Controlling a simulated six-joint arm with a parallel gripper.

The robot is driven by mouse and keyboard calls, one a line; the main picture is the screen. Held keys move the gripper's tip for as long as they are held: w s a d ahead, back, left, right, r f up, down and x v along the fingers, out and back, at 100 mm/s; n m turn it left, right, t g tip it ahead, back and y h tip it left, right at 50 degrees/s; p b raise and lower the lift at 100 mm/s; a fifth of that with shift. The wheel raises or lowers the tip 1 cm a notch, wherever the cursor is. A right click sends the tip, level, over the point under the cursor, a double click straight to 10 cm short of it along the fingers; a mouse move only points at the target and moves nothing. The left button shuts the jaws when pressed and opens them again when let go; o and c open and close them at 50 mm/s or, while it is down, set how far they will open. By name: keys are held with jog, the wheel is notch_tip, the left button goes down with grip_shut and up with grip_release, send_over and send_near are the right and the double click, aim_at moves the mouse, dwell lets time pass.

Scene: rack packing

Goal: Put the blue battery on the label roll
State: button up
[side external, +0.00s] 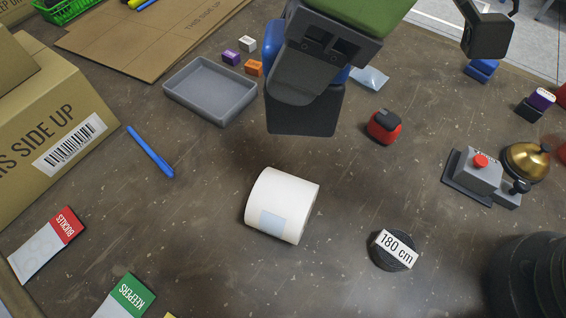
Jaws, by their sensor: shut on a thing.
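The label roll (268,192) is a white cylinder lying on its side on the brown table, in the middle of the side external view. A pale blue label shows on its near side. My gripper (305,118) is above the table, behind the roll and apart from it. It is shut on a blue thing (273,42), which looks like the blue battery. Only blue edges show at either side of the gripper; the rest is hidden behind the fingers.
A grey tray (210,97) is left of my gripper, with small blocks beside it. A red and black item (383,127), a black round spool marked 180 cm (381,264), a red-button box (476,171) and a brass bell (528,161) are to the right. A blue pen (151,153) lies left.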

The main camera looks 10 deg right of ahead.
jog(key=s+a+n+g, duration=0.1)
jog(key=s+a+n, duration=0.2)
jog(key=s, duration=0.1)
jog(key=shift+w+d+f, duration=0.1)
jog(key=shift+f, duration=2.1)
jog(key=shift+w+d+f, duration=0.1)
jog(key=shift+f, duration=2.1)
jog(key=shift+f, duration=0.1)
jog(key=o, duration=1.2)
jog(key=shift+s+f, duration=0.1)
jog(key=v, duration=1.2)
jog(key=shift+d, duration=0.15)
